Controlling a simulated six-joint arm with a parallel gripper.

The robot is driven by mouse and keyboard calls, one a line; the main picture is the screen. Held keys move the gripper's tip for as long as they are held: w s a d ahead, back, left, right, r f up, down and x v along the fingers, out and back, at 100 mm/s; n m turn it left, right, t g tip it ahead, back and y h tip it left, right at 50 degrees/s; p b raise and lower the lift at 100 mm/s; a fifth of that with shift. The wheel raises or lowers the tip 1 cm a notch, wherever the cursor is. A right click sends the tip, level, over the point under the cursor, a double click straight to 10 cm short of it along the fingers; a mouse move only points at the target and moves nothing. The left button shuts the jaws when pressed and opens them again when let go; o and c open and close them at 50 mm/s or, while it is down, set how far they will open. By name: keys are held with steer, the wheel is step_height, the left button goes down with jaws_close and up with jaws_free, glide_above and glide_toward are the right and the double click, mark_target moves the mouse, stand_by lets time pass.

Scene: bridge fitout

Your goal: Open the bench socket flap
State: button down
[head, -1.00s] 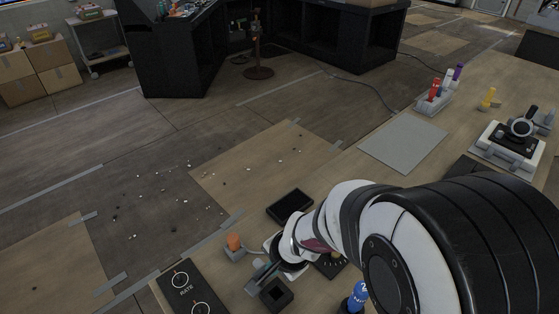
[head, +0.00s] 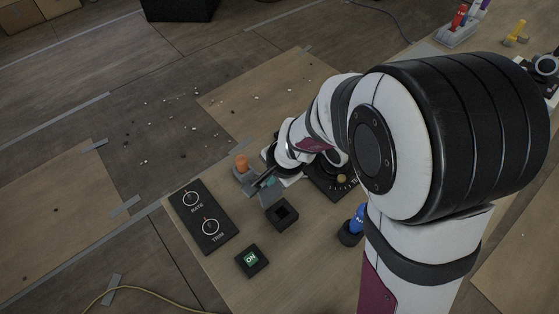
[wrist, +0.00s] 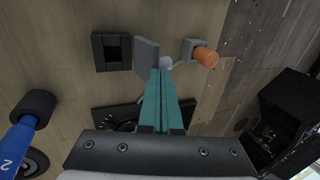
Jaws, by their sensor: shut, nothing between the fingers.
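The bench socket (head: 282,213) is a black square box on the wooden bench, and its square hole is uncovered. It also shows in the wrist view (wrist: 111,52). The grey flap (wrist: 146,57) stands up at the socket's edge, on the side towards the orange-capped plug; in the head view the flap (head: 266,182) is small and partly merged with my fingers. My gripper (wrist: 164,72) is shut and empty. Its teal fingertips are right beside the flap, on the side away from the hole; whether they touch it is unclear.
An orange-capped grey block (head: 241,163) with a pale lead stands close to my fingers. A RATE/TRIM panel (head: 204,217), an ON button (head: 252,260), a dark dial panel (head: 335,182) and a blue handle (head: 354,222) are nearby. Bare bench lies in front of the socket.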

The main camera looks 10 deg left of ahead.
steer(key=shift+s+d, duration=0.65)
steer(key=shift+d, duration=0.05)
steer(key=s+d+v, duration=0.1)
steer(key=v, duration=1)
steer(key=s+d+n+g, duration=0.1)
steer(key=s+d, duration=0.2)
steer(key=s, duration=0.5)
steer(key=s+d+r+n+g+h, duration=0.1)
steer(key=s+d, duration=0.3)
steer(key=s, duration=0.4)
steer(key=shift+n+g, duration=0.5)
steer(key=shift+n, duration=0.2)
